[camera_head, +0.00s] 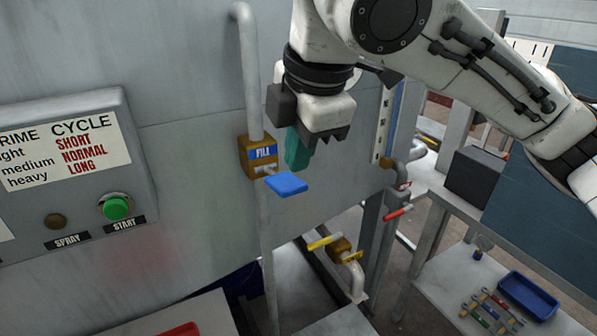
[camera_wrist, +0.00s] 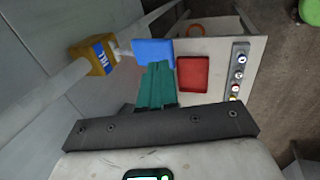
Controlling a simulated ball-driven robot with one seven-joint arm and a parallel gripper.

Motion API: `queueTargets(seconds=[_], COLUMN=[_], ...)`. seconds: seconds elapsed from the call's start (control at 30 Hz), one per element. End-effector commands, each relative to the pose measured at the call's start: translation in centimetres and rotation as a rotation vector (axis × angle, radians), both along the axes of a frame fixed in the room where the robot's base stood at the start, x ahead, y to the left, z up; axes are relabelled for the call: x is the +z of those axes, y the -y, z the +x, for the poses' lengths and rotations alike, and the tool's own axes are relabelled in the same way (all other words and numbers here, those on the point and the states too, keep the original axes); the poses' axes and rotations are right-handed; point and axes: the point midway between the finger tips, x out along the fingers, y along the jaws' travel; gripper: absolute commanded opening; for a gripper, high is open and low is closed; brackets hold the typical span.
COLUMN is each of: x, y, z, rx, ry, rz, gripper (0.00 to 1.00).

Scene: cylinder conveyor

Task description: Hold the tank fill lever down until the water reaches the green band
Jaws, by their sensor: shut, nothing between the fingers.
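The fill lever is a blue paddle (camera_head: 286,184) sticking out from a brass valve body (camera_head: 246,165) labelled FILL on a grey pipe. The paddle also shows in the wrist view (camera_wrist: 153,51), with the brass body (camera_wrist: 92,58) to its left. My gripper (camera_head: 297,163) has teal fingers, shut and empty, pointing down just above the back of the paddle in the head view. In the wrist view the fingertips (camera_wrist: 157,67) overlap the paddle's near edge. I cannot tell whether they touch it. No water level or green band can be made out.
A control panel with a green START button (camera_head: 116,207) is at the left. Valves with yellow handles (camera_head: 325,242) and a red handle (camera_head: 398,213) are lower right. A bench with a blue tray (camera_head: 528,294) stands further right. A red tray (camera_wrist: 193,74) shows in the wrist view.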

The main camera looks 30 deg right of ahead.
Motion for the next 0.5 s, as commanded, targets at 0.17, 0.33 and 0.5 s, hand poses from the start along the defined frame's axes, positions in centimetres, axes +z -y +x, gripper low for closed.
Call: queueTargets(seconds=[0.17, 0.33, 0.5], x=[3.1, 4.6, 4.9], y=[0.0, 0.0, 0.1], z=[-0.8, -1.3, -1.4], rx=[0.001, -0.001, -0.001], ry=[0.005, 0.004, 0.003], rz=[-0.001, -0.001, -0.001], gripper=[0.0, 0.0, 0.0])
